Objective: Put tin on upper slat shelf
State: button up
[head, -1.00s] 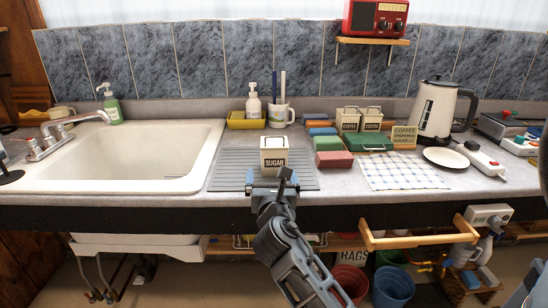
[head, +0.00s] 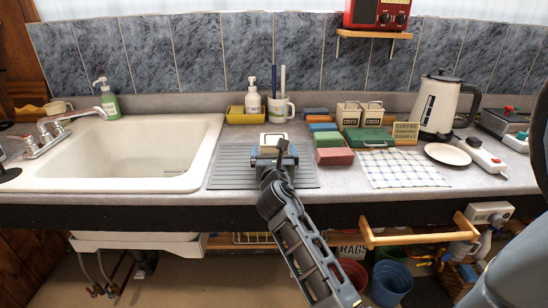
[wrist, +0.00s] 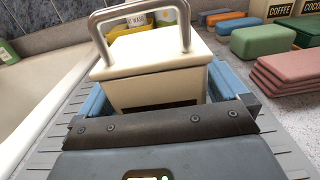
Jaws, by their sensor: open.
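The cream sugar tin (head: 274,137) stands on the grey ribbed drainboard (head: 228,170) right of the sink. Its metal loop handle and pale lid show in the wrist view (wrist: 155,55). My gripper (head: 274,158) is open at the tin, its blue fingers on either side of the tin body in the wrist view (wrist: 165,88). Whether the fingers touch it I cannot tell. The gripper hides the tin's front label. A small wooden shelf (head: 375,34) on the wall carries a red radio. Wooden slats (head: 222,243) show partly below the counter; their layout is mostly hidden.
Coffee and cocoa tins (head: 360,113), stacked coloured cloths (head: 333,156) and a green box (head: 368,137) stand right of the tin. Behind it are a yellow tray (head: 237,117) and a mug (head: 280,112). A wooden rail (head: 420,237) juts out below the counter edge.

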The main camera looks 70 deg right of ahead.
aim_at(274, 139)
jog(key=shift+r, duration=0.1)
jog(key=c, duration=1.5)
jog(key=shift+r+p, duration=0.3)
jog(key=shift+r, duration=0.5)
jog(key=shift+c, duration=0.2)
notch_tip(274, 139, up, 3)
jog(key=shift+f+p, duration=0.15)
jog(key=shift+p, duration=0.15)
jog(key=s+d+r+p, duration=0.3)
jog(key=s+d+r, duration=0.2)
jog(key=s, duration=0.5)
jog(key=shift+s+r, duration=0.2)
jog(key=shift+r, duration=0.65)
